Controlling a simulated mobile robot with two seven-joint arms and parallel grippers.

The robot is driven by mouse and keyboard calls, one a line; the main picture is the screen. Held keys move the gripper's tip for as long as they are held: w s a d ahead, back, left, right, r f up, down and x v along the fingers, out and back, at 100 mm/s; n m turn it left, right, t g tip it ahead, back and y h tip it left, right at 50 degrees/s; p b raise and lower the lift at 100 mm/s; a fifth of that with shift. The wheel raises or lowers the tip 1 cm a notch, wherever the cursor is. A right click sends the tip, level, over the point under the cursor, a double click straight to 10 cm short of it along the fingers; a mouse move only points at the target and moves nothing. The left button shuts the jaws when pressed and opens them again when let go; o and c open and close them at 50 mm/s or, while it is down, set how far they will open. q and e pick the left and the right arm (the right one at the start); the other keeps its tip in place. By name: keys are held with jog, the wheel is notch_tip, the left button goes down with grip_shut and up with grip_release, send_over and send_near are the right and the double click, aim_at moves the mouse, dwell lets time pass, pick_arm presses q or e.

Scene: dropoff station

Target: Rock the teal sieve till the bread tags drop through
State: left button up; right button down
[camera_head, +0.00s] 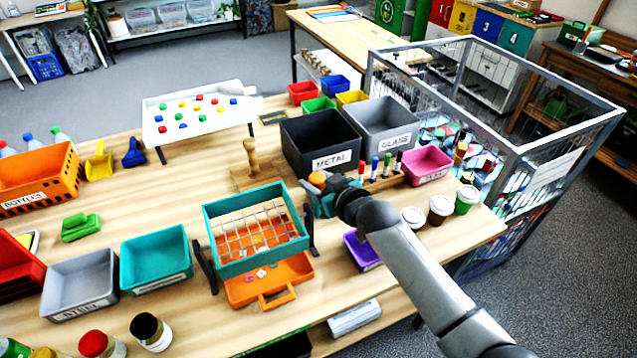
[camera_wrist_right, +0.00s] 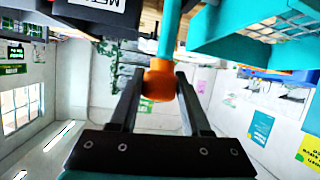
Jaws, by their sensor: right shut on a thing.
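The teal sieve (camera_head: 228,268) hangs between dark stands on the table, with a light wire grid across it. Part of it shows at the upper right of the right wrist view (camera_wrist_right: 225,45). Below it sits an orange tray (camera_head: 295,268) with a handle at its front. A few small pale and pink bread tags (camera_head: 262,272) lie in the tray; I cannot tell whether any are on the grid. My right gripper (camera_head: 320,184) is at the sieve's right side, shut on the orange knob (camera_wrist_right: 160,80) of its teal handle. My left gripper is not in view.
Behind stand a black METAL bin (camera_head: 290,135) and a grey GLASS bin (camera_head: 372,118). A wooden post (camera_head: 251,155) stands behind the sieve. A teal bin (camera_head: 155,258) is at left. Cups (camera_head: 440,208) and a purple bin (camera_head: 360,250) are near my right arm.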

jog(key=shift+w+r, duration=0.4)
jog(key=shift+r, duration=0.05)
jog(key=c, duration=0.7)
grip_release()
jog(key=o, duration=0.3)
jog(key=shift+f, duration=0.25)
jog(key=shift+s, duration=0.1)
jog(key=shift+s, duration=0.1)
jog(key=shift+s+d+r, duration=0.15)
jog(key=shift+s+d, duration=0.1)
jog(key=shift+s, duration=0.25)
jog(key=p+v, duration=0.1)
jog(key=v, duration=1.3)
jog(key=shift+w, duration=0.1)
